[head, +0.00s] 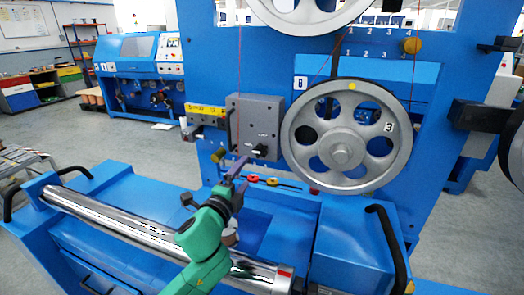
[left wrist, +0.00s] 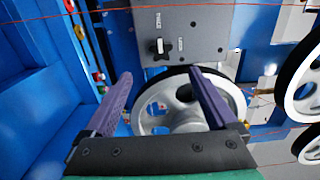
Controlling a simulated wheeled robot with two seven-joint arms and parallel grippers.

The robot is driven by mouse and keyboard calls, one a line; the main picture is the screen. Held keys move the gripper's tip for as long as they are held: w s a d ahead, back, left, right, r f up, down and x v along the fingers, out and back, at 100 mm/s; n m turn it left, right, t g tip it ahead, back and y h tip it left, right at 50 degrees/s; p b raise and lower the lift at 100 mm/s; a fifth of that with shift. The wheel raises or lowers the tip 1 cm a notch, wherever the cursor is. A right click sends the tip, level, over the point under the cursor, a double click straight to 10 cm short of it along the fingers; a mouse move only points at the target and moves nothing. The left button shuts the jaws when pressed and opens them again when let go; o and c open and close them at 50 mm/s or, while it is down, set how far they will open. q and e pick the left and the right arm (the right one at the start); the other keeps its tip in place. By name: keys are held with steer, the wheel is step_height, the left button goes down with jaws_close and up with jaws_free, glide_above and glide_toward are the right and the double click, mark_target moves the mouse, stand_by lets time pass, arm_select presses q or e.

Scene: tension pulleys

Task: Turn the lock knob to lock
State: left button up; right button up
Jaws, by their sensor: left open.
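The lock knob (head: 260,150) is a small black knob on the lower right of a grey panel (head: 242,110) fixed to the blue machine. In the left wrist view the knob (left wrist: 157,46) shows a dark bar with a pale part, beside small labels that seem to read FREE and LOCK. Which label it points to I cannot tell surely. My left gripper (head: 238,170) is just below and left of the knob in the head view. In the left wrist view its purple fingers (left wrist: 160,74) are apart and empty, with the knob ahead between them, not touched. My right gripper is not in view.
A large grey spoked pulley wheel (head: 346,136) stands right of the panel. Thin red wires run vertically near it. A shiny roller (head: 130,222) lies across the front. Red and yellow buttons (head: 262,180) sit below the panel. A black handle (head: 388,235) stands at right.

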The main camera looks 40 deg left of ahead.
mark_target(259, 153)
arm_select(q)
steer(key=p+x, duration=0.1)
steer(key=x, duration=0.7)
steer(key=shift+w+a+r, duration=0.15)
steer(key=shift+w+a, duration=0.05)
steer(key=shift+w, duration=0.15)
steer(key=x, duration=0.3)
steer(key=shift+p, duration=0.3)
steer(key=shift+w, duration=0.25)
steer(key=c, duration=1.4)
steer(key=shift+o, duration=0.2)
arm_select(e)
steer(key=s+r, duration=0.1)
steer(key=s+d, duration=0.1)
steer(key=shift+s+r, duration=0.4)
